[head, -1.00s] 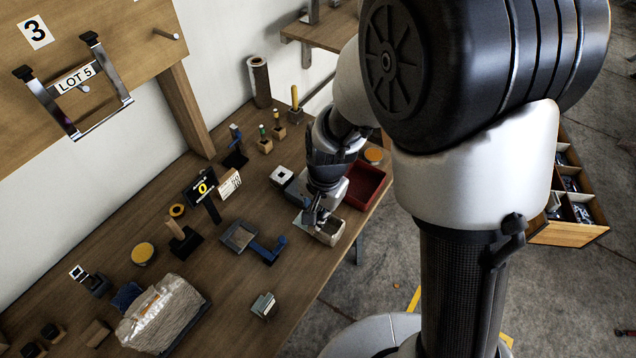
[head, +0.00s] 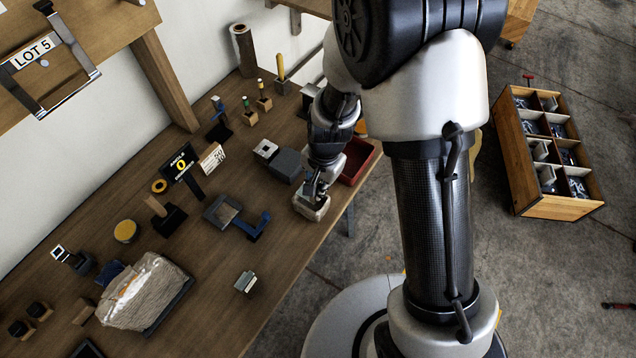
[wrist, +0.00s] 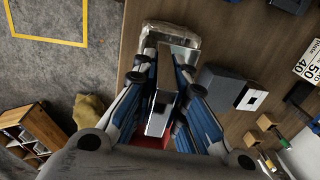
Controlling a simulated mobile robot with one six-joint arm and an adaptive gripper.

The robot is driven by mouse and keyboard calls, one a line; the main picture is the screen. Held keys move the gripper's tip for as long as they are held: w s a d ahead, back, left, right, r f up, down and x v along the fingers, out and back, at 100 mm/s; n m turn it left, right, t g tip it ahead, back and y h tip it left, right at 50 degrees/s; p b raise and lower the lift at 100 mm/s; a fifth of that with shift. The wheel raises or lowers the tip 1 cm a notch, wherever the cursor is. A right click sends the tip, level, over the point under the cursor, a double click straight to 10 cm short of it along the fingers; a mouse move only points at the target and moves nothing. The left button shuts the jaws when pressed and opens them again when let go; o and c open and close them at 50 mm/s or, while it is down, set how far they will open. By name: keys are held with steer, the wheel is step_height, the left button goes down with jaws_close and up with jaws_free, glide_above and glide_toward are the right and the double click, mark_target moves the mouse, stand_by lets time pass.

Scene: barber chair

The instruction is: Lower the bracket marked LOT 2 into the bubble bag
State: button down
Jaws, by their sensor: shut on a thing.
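My gripper (head: 318,192) is shut on a metal bracket (wrist: 166,85), which shows between the fingers in the wrist view. The bracket has a brownish flat face and a bright end; I cannot read a lot mark on it. A pale, glossy, open-topped pouch (head: 313,210), which looks like the bubble bag, stands at the table's right edge just below my gripper. Its shiny rim (wrist: 172,30) shows beyond the fingertips in the wrist view. The fingers hide part of its mouth, and I cannot tell whether the bracket is inside it.
A red bin (head: 358,162) and a dark grey block (head: 286,165) stand close behind the gripper. A blue-handled tool (head: 253,226) and a plastic-wrapped bundle (head: 146,292) lie to the left. A compartment drawer (head: 548,152) stands right.

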steer(key=shift+f+b, duration=2.7)
steer(key=shift+f, duration=0.65)
steer(key=shift+s+d+f+b, duration=0.1)
steer(key=shift+s+f+b, duration=0.05)
steer(key=shift+f+b, duration=0.35)
steer(key=shift+f, duration=0.2)
steer(key=shift+r, duration=0.1)
steer(key=c, duration=1.5)
jaws_free()
steer(key=shift+c, duration=0.2)
step_height(320, 180, up, 12)
steer(key=shift+s+d, duration=0.2)
steer(key=shift+d, duration=0.25)
